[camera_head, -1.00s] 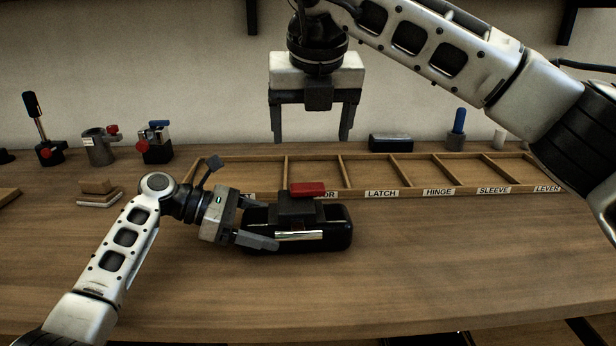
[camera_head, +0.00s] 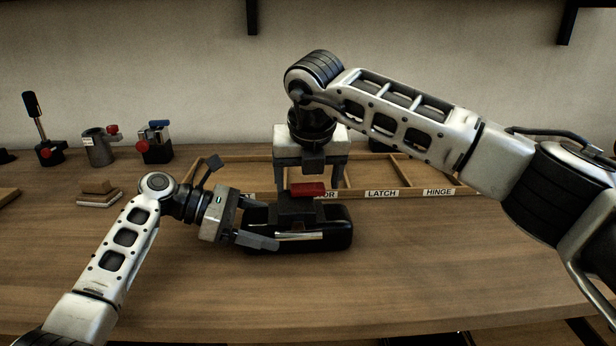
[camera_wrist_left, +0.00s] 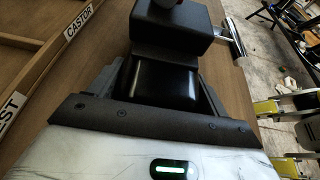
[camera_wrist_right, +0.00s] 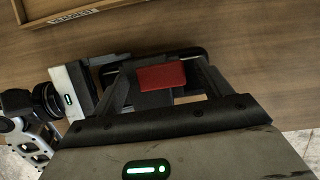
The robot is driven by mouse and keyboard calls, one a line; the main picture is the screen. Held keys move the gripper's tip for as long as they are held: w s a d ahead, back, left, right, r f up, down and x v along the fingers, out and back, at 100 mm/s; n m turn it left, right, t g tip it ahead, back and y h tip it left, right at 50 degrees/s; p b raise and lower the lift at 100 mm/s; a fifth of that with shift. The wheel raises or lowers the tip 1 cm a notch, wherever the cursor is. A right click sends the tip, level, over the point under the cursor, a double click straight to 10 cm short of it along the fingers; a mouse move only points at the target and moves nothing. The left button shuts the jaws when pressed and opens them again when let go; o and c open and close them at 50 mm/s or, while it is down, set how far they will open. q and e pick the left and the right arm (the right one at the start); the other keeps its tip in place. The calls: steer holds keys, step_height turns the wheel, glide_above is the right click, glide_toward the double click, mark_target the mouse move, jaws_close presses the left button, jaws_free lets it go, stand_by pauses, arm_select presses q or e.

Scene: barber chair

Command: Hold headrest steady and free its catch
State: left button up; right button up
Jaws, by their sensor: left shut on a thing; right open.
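The black padded headrest (camera_head: 338,236) lies on the table, with a dark block and a chrome bar (camera_head: 300,236) on it. The red catch (camera_head: 308,189) sits on top of the block. My left gripper (camera_head: 262,240) is shut on the headrest's left end; the left wrist view shows its fingers on both sides of the black body (camera_wrist_left: 163,82). My right gripper (camera_head: 311,186) is open above the block, fingers pointing down. In the right wrist view the red catch (camera_wrist_right: 161,76) lies between its fingers; I cannot tell whether they touch it.
A wooden sorting tray (camera_head: 370,192) with labelled compartments stands behind the headrest. Small wooden blocks (camera_head: 98,193) lie at left. The front table is clear.

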steer(key=c, duration=1)
steer(key=shift+n, duration=0.4)
steer(key=n, duration=0.1)
steer(key=n+y, duration=0.1)
steer(key=shift+w+n+g, duration=0.3)
steer(key=shift+n, duration=0.1)
steer(key=n+y, duration=0.1)
steer(key=n, duration=0.1)
steer(key=n+g, duration=0.1)
steer(key=n, duration=0.1)
steer(key=shift+w+a+n+y, duration=0.2)
steer(key=shift+w+n+y, duration=0.1)
steer(key=shift+w+y, duration=0.1)
steer(key=n, duration=0.3)
steer(key=n+g+y, duration=0.1)
steer(key=shift+w+a, duration=0.3)
steer(key=shift+w, duration=0.05)
steer(key=shift+w+a+n+g, duration=0.15)
steer(key=shift+n+g, duration=0.25)
steer(key=shift+n, duration=0.6)
steer(key=shift+a+n+g, duration=0.1)
steer(key=shift+n+g, duration=0.3)
steer(key=shift+n, duration=0.6)
